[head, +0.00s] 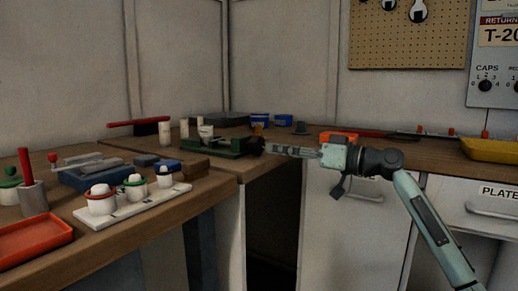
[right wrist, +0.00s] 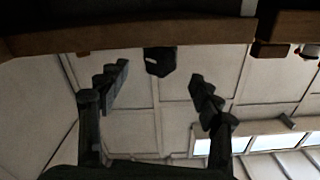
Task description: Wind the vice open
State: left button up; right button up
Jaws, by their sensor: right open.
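The vice is a low green body (head: 215,147) on the wooden bench near the back corner, its right end close to the bench edge. My right arm reaches in from the right. A dark blocky part (right wrist: 160,61), perhaps the vice's screw end or handle, lies ahead between the fingers, apart from both. The vice's handle cannot be made out clearly in the head view. My left gripper is not in view.
A white rack (head: 135,203) with several lidded pots, a red tray (head: 32,240) and blue blocks stand on the left bench. A wooden edge (right wrist: 110,35) crosses the top of the wrist view. A yellow tray (head: 490,150) is far right. A dark gap separates the benches.

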aim_at(261, 147)
jog(key=x, duration=0.5)
jog(key=shift+w+a, duration=0.1)
jog(key=shift+a, duration=0.2)
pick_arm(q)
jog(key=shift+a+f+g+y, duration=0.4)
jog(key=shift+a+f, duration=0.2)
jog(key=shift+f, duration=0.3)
pick_arm(e)
jog(key=shift+x, duration=0.8)
jog(key=shift+c, duration=0.5)
